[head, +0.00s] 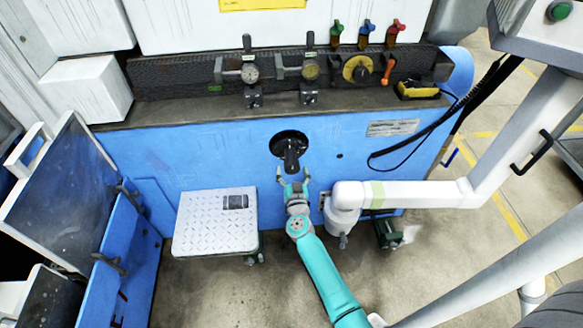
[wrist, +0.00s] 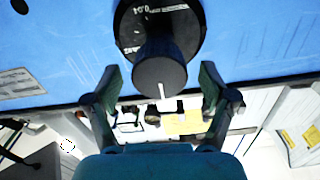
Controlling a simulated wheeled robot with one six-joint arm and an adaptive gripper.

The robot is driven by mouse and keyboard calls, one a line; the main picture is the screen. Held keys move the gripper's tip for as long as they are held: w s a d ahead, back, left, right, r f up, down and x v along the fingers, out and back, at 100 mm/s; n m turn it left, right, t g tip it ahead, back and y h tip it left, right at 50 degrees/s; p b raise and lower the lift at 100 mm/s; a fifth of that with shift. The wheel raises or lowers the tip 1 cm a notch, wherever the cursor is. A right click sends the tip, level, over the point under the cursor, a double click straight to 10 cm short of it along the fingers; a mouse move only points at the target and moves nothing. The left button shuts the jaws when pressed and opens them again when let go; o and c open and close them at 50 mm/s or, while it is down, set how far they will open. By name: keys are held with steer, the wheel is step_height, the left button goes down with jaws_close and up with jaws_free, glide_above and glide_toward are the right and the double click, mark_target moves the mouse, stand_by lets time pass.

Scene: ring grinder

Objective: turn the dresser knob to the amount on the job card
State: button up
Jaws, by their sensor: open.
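The dresser knob (head: 292,160) is a black cylinder standing out from a round black dial on the machine's blue front. In the wrist view the knob (wrist: 159,82) faces me, with a white line on its end. White lettering shows on the dial (wrist: 178,10), mostly too small to read. My gripper (head: 293,176) is open just in front of the knob. In the wrist view my gripper's fingers (wrist: 160,90) stand on either side of the knob's end, with gaps on both sides. A yellow card (head: 262,4) is cut off at the top; I cannot tell whether it is the job card.
A white arm-like pipe (head: 410,194) stands close right of my gripper. A tread-plate step (head: 215,224) is at lower left. A black cable (head: 420,150) hangs at right.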

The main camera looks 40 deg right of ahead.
steer(key=shift+x, duration=0.95)
steer(key=c, duration=1.2)
steer(key=shift+o, duration=0.2)
